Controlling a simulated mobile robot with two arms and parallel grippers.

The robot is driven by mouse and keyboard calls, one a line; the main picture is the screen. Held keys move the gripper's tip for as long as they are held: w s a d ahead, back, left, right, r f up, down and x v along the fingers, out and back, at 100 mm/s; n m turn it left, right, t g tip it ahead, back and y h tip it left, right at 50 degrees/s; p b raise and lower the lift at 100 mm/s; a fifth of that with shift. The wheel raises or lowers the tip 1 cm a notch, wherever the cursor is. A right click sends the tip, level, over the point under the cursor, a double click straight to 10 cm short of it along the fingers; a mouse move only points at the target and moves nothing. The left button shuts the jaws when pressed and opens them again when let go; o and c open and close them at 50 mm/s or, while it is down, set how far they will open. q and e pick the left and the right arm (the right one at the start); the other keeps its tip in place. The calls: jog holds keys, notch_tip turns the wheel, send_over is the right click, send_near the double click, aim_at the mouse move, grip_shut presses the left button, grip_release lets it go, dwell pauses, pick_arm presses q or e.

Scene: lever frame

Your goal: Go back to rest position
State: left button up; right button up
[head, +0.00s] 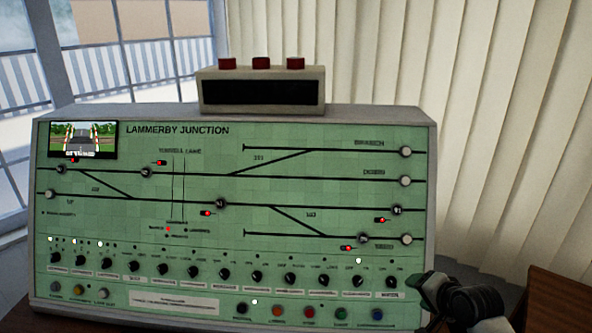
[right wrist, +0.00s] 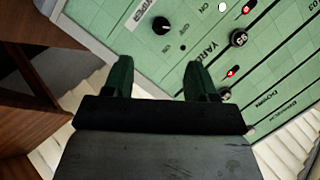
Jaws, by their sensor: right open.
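A green signal panel (head: 300,215) labelled "Lammerby Junction" fills the middle of the head view, with black track lines, a row of black knobs and coloured buttons along the bottom. My right gripper (head: 432,282) is at the panel's lower right corner in the head view. In the right wrist view the gripper (right wrist: 155,78) has its two dark fingers apart with nothing between them. The panel (right wrist: 200,40) lies beyond the fingers there, with a black knob (right wrist: 161,24) ahead of them. I cannot tell whether a finger touches the panel. My left gripper is not in view.
A cream box (head: 262,90) with red buttons stands on top of the panel housing. A small screen (head: 83,139) sits at the panel's upper left. Brown wooden furniture (head: 560,300) stands at the lower right. Pale vertical blinds (head: 480,110) hang behind, and windows are at the left.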

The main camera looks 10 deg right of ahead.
jog(key=s+a+f+n+g, duration=0.3)
jog(key=s+a+f+n, duration=0.4)
jog(key=s+a, duration=0.45)
jog(key=s+a+n+g+h, duration=0.1)
jog(key=s+a+n+g, duration=0.15)
jog(key=s, duration=0.55)
jog(key=s+a+n+g, duration=0.1)
jog(key=s+a+n, duration=0.3)
jog(key=s, duration=0.4)
notch_tip(320, 180, down, 27)
jog(key=s+g+b, duration=0.1)
jog(key=s+g, duration=0.1)
jog(key=s+d+f+b, duration=0.1)
jog(key=s+d+f, duration=0.1)
jog(key=s+f, duration=1.3)
jog(key=shift+s+d+f+n+g, duration=0.15)
jog(key=shift+d+f+n+g, duration=0.1)
jog(key=shift+d+n+g, duration=0.1)
